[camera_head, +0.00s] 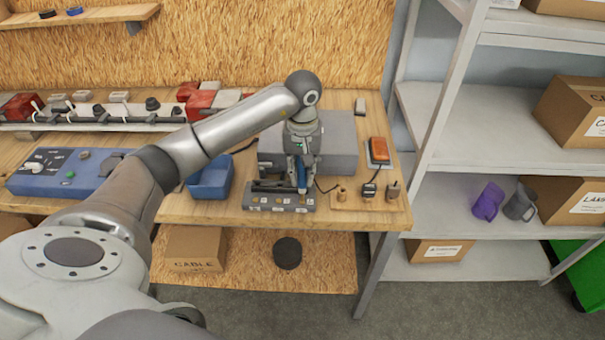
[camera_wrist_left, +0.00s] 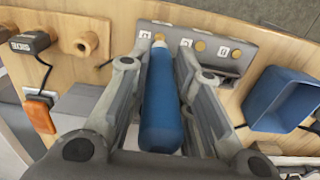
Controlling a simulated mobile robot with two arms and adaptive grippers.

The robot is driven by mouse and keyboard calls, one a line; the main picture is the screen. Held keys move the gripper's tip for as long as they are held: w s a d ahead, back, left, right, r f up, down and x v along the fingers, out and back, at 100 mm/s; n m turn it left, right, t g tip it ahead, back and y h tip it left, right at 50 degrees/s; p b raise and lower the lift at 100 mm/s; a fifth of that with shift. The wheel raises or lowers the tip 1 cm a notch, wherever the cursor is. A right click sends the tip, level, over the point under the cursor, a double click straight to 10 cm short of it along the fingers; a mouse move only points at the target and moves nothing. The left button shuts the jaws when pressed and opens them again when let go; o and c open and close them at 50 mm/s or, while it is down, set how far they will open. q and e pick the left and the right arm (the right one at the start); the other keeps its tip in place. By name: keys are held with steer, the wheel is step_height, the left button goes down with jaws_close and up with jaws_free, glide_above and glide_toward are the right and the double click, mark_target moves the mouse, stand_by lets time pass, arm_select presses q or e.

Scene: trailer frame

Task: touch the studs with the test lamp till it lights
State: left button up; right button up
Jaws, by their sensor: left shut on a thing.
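My left gripper (camera_head: 302,182) is shut on the blue pen-shaped test lamp (camera_head: 302,173), which points down over the grey stud block (camera_head: 262,207) at the table's front. In the left wrist view the lamp (camera_wrist_left: 161,105) lies between the fingers, and its pale tip (camera_wrist_left: 159,42) is close to the row of brass studs on the block (camera_wrist_left: 172,29). One stud (camera_wrist_left: 199,46) shows beside a label, to the right of the tip. I cannot tell whether the tip touches a stud, and no clear glow shows. My right gripper is not in view.
A wooden board (camera_head: 355,203) with pegs and a black clip (camera_head: 370,190) is right of the block. An orange light (camera_head: 378,149) stands behind it. A blue bin (camera_head: 210,178) sits left, and a grey box (camera_head: 340,155) behind. Shelving (camera_head: 480,130) stands right.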

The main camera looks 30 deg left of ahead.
arm_select(q)
steer(key=shift+r+p, duration=1)
steer(key=shift+r, duration=1.4)
